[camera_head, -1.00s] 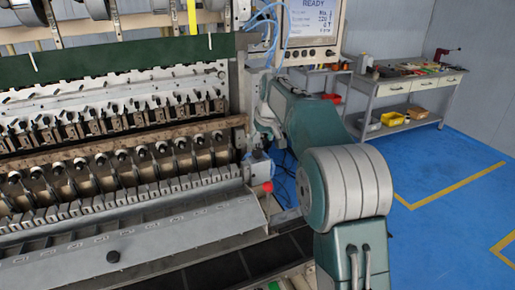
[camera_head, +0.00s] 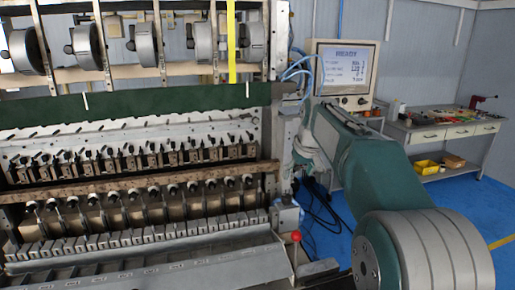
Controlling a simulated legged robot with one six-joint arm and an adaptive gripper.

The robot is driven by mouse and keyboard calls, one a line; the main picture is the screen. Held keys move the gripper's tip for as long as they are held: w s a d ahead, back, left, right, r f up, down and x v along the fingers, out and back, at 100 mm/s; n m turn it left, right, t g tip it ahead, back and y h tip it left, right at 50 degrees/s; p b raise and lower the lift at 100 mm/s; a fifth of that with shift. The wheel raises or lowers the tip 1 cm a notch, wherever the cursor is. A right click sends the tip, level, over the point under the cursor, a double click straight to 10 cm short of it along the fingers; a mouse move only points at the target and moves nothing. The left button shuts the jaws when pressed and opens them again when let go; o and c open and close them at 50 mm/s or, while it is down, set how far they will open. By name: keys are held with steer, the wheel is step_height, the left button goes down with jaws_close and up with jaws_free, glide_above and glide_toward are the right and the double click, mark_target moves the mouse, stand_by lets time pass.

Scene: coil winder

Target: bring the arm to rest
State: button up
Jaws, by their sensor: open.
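My arm reaches in from the lower right, with a large grey-banded joint at the bottom and a green forearm rising to the left. At its far end, my gripper (camera_head: 306,152) shows as a small light-grey shape in front of the right end of the coil winder (camera_head: 130,262). Its fingers are small and hard to make out. It is open, and I see nothing held in it. I cannot tell whether it touches the machine's frame.
A monitor (camera_head: 343,73) reading READY stands just behind the forearm. A red knob (camera_head: 296,236) sits at the machine's right corner, near the arm. Loose cables (camera_head: 318,215) hang behind. A workbench (camera_head: 440,135) with tools and a yellow bin (camera_head: 426,167) stands back right.

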steer(key=s+m, duration=0.2)
steer(key=s, duration=1.7)
steer(key=s+f, duration=0.4)
steer(key=s, duration=0.4)
steer(key=s+f+m+t+h, duration=0.1)
steer(key=s+f, duration=0.4)
steer(key=s, duration=0.3)
steer(key=shift+s+a+f, duration=0.25)
steer(key=shift+s+a, duration=0.15)
